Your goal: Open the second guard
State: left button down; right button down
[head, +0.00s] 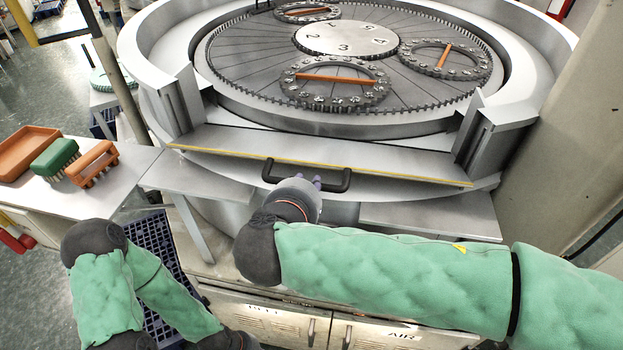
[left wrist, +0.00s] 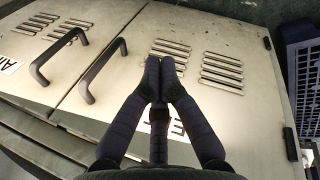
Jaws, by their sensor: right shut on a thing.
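A guard panel (head: 330,160) with a yellow edge strip spans the front of the round machine, between two slotted posts, and sits low below the rim. Its black bar handle (head: 340,183) sticks out at the middle. My left gripper (left wrist: 160,68) is shut and empty in the left wrist view, in front of the cream cabinet doors (left wrist: 215,125). In the head view it is mostly cut off at the bottom edge.
The machine's plate (head: 400,75) carries several toothed rings with orange bars. A beige column (head: 565,130) bounds the right.

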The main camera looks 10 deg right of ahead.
jog(key=shift+s+f+b, duration=0.15)
jog(key=shift+f+b, duration=0.15)
jog(key=shift+f, duration=0.4)
jog(key=shift+r, duration=0.1)
jog(key=c, duration=1.1)
grip_release()
jog(key=shift+o, duration=0.2)
jog(key=shift+s+a, duration=0.1)
jog(key=v, duration=1.2)
